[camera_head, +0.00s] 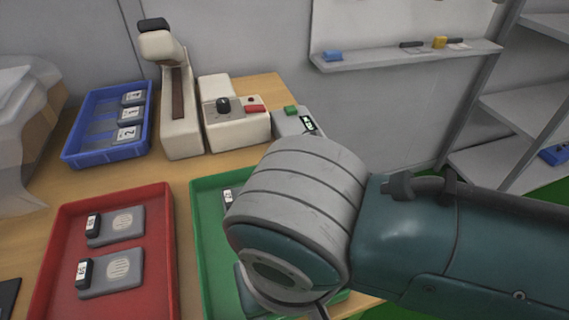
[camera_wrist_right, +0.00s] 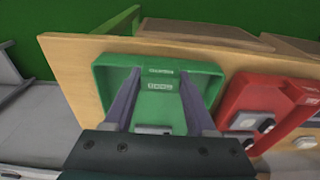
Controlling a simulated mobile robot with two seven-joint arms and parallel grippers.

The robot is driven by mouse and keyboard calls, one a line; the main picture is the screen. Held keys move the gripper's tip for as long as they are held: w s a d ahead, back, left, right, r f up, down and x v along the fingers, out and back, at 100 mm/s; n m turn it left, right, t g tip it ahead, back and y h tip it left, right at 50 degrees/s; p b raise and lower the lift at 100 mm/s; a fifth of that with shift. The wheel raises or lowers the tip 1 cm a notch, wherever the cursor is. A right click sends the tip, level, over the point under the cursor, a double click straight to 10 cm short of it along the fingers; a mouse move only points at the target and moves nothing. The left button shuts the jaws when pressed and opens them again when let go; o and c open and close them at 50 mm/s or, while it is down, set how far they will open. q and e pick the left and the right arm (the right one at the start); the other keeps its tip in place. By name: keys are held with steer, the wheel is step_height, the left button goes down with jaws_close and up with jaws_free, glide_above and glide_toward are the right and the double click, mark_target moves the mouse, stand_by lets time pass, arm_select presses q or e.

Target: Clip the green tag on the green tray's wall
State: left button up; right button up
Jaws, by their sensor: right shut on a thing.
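The green tray (camera_head: 206,225) stands on the table in the head view, largely covered by my right arm. In the right wrist view the green tray (camera_wrist_right: 208,74) lies beyond my fingers. My right gripper (camera_wrist_right: 160,80) is shut on the green tag (camera_wrist_right: 160,93), which has a pale printed label and blends with the tray's green. The tag is between the fingertips, over the tray near its far wall in that view. I cannot tell whether it touches the wall. My right gripper is hidden in the head view. My left gripper is not in view.
A red tray (camera_head: 155,255) with two grey units lies left of the green tray. A blue tray (camera_head: 91,157), a tall beige press (camera_head: 180,125) and a beige control box (camera_head: 235,127) stand behind. A grey unit (camera_wrist_right: 152,129) lies in the green tray.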

steer(key=shift+f, duration=0.2)
steer(key=shift+r, duration=0.25)
stand_by(0.3)
steer(key=shift+r+p, duration=0.4)
steer(key=shift+p, duration=0.4)
steer(key=shift+f, duration=0.2)
stand_by(0.8)
steer(key=shift+f+b, duration=0.35)
steer(key=shift+f, duration=0.05)
steer(key=o, duration=1.4)
step_height(320, 180, up, 3)
steer(key=p, duration=0.3)
steer(key=shift+f, duration=0.1)
steer(key=shift+r+p, duration=2.1)
steer(key=shift+p, duration=0.5)
